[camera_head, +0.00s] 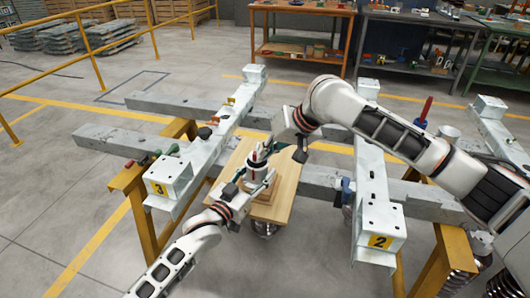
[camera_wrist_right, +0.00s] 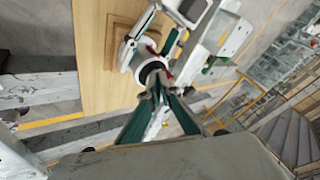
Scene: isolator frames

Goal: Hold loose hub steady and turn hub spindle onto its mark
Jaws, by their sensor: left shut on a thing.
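The hub (camera_head: 257,172) stands upright on a wooden board (camera_head: 286,196), a small white body with dark and red bands. My left gripper (camera_head: 243,184) reaches it from the front left and is shut on its body. The hub spindle (camera_head: 266,147) is at its top. My right gripper (camera_head: 276,147) comes in from the upper right, close beside the spindle. In the right wrist view, its dark green fingers (camera_wrist_right: 161,92) converge at the spindle's dark round end (camera_wrist_right: 152,72). Whether they grip it cannot be told. The mark is not distinguishable.
A pale beam marked 3 (camera_head: 183,175) lies left of the board, and one marked 2 (camera_head: 374,215) lies right. Grey cross beams (camera_head: 100,140) rest on yellow trestles (camera_head: 140,205). A red-handled tool (camera_head: 424,112) stands at the right. Workbenches line the back.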

